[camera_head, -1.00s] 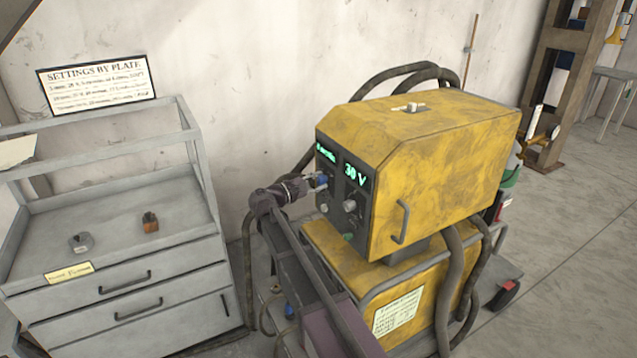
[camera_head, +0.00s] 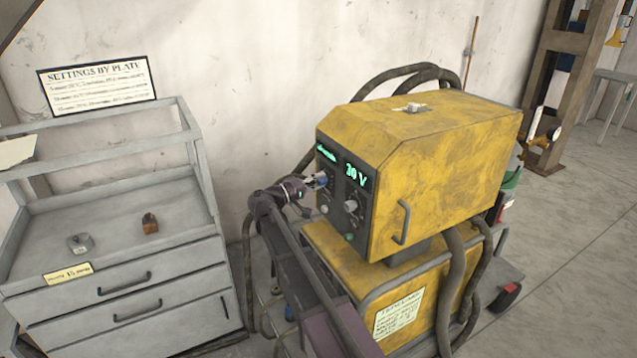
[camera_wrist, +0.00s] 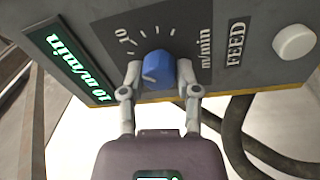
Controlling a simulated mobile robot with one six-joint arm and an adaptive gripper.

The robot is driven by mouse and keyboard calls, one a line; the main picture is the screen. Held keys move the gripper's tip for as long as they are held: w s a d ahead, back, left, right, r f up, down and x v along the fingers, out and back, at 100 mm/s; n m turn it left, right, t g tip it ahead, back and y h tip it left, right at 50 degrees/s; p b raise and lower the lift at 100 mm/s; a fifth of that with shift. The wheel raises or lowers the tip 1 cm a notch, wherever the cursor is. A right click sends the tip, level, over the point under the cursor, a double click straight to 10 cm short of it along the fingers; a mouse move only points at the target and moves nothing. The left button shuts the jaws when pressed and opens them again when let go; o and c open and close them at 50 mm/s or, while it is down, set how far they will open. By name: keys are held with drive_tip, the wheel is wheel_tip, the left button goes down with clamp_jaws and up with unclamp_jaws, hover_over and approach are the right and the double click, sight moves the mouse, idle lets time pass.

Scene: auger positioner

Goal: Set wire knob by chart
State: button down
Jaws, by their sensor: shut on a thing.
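The blue wire feed knob (camera_wrist: 157,68) sits on the dark panel under tick marks, beside the words "m/min" and "FEED". My gripper (camera_wrist: 160,76) has one finger on each side of the knob and is shut on it. A pale pointer mark shows on the knob's lower left side. The green feed display (camera_wrist: 70,68) appears to read "10 m/min". In the head view my gripper (camera_head: 315,182) reaches the front of the yellow welding machine (camera_head: 445,150). The chart (camera_head: 97,86), headed "SETTINGS BY PLATE", leans against the wall; its lines are too small to read surely.
A second display (camera_head: 356,175) reads "30 V", with a pale knob (camera_head: 350,205) below it. A white knob (camera_wrist: 295,42) is right of the blue one. The grey drawer cabinet (camera_head: 120,285) stands left, holding two small blocks. Dark hoses (camera_head: 458,290) hang around the machine.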

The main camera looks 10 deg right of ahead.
drive_tip(key=shift+m, duration=0.9)
drive_tip(key=shift+c, duration=1.7)
unclamp_jaws()
drive_tip(key=shift+n, duration=0.3)
